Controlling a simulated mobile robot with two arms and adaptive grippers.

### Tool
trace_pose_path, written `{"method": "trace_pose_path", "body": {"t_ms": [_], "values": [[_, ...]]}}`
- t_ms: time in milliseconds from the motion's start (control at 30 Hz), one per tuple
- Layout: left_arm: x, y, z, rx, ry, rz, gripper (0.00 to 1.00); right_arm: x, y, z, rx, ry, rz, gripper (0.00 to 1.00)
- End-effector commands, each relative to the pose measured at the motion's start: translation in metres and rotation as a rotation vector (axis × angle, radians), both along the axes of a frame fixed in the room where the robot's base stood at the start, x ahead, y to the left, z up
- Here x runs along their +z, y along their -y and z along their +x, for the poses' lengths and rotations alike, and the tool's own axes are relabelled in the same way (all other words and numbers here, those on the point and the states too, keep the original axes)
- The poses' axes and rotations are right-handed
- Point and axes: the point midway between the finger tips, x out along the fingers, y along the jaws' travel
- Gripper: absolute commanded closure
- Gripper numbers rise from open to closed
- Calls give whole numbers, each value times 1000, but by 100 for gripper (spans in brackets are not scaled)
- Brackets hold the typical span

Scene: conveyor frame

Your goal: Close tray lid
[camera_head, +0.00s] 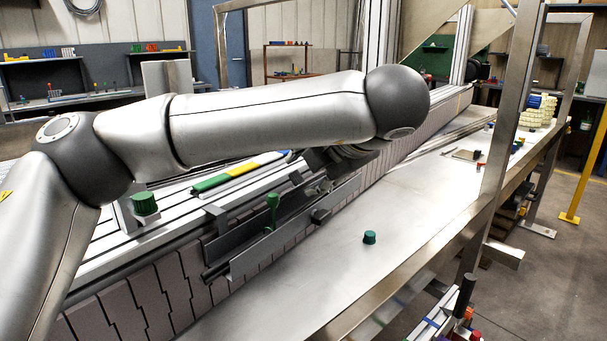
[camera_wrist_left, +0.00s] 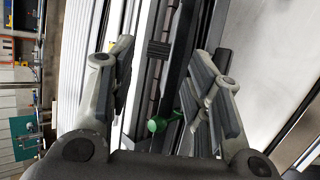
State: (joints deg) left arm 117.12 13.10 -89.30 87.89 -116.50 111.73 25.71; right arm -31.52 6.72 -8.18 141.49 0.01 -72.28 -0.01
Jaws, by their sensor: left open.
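A long dark grey tray (camera_head: 240,262) lies along the side of the conveyor in the head view. A green knob on a stem (camera_head: 272,203) stands up at it, and the green knob also shows in the left wrist view (camera_wrist_left: 156,125). I cannot tell clearly which dark panel is the lid. My left gripper (camera_head: 322,187) is over the far part of the tray, partly hidden by my arm. In the left wrist view my left gripper (camera_wrist_left: 164,62) is open, its fingers on either side of the dark rails, with nothing between them. My right gripper is not in view.
A green cap-like piece (camera_head: 369,237) sits on the bare metal table (camera_head: 420,195) right of the tray. Another green knob (camera_head: 145,204) is at the left. A green and yellow bar (camera_head: 235,172) lies on the conveyor. A metal frame post (camera_head: 510,110) rises at the right.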

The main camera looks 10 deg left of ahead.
Motion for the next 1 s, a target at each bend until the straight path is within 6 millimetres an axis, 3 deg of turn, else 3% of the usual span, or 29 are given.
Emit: {"method": "trace_pose_path", "body": {"t_ms": [200, 400, 733, 833, 1000], "values": [[28, 20, -28, -1, 4, 2, 54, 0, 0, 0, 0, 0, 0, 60], [38, 28, -40, 1, 1, 1, 54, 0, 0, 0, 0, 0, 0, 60], [39, 29, -42, 1, 0, 1, 54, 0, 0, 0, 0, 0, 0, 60], [40, 28, -41, -2, -8, -1, 60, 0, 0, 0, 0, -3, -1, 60], [49, 15, -33, -50, -123, -14, 60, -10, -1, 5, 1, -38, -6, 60]]}}
